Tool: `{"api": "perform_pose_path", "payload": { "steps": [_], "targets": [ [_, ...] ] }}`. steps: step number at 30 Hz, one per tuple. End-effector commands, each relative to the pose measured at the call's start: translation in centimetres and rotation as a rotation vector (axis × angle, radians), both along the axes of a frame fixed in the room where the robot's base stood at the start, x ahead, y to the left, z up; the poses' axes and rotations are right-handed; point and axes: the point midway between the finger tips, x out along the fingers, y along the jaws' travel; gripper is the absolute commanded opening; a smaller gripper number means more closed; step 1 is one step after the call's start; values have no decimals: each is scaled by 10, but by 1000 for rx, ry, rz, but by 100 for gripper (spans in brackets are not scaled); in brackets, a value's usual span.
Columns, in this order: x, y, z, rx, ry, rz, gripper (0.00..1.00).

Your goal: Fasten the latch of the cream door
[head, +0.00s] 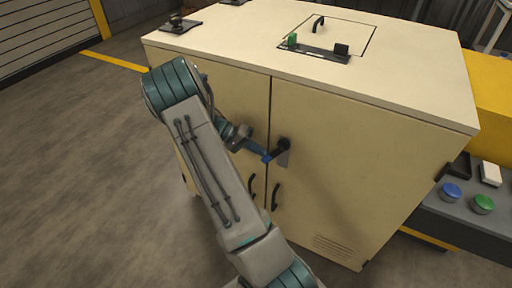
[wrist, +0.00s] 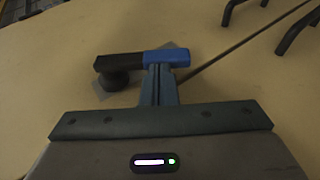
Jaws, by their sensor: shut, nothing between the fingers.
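The cream door belongs to a cream cabinet (head: 340,185) with two front doors that meet at a vertical seam. The latch (head: 282,147) is a dark lever with a blue end, on a grey plate near the seam. In the wrist view the latch's blue end (wrist: 167,57) is at the centre and its black part and round pivot are to the left. My gripper (head: 262,154) is shut and empty, its fingertips right at the blue end. In the wrist view my gripper (wrist: 160,80) overlaps its lower edge; I cannot tell whether they touch.
Two dark door handles (head: 274,196) sit below the latch, one on each side of the seam. The cabinet top holds a hatch (head: 330,35) with a handle and a dark strip. A console with blue and green buttons (head: 452,192) stands at the right. The floor at left is clear.

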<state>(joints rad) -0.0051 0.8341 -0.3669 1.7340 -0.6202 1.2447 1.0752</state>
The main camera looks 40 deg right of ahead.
Motion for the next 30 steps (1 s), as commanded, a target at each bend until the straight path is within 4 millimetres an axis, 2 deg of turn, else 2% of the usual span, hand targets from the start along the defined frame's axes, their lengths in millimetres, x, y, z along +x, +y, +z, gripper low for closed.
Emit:
{"api": "perform_pose_path", "payload": {
  "steps": [1,6,15,30],
  "targets": [
    [0,1,-7,-21,46,5,0],
    [-7,-2,-18,-86,192,4,0],
    [-18,-8,-32,-184,409,2,0],
    [-28,-12,-38,-255,569,2,0]
  ]
}}
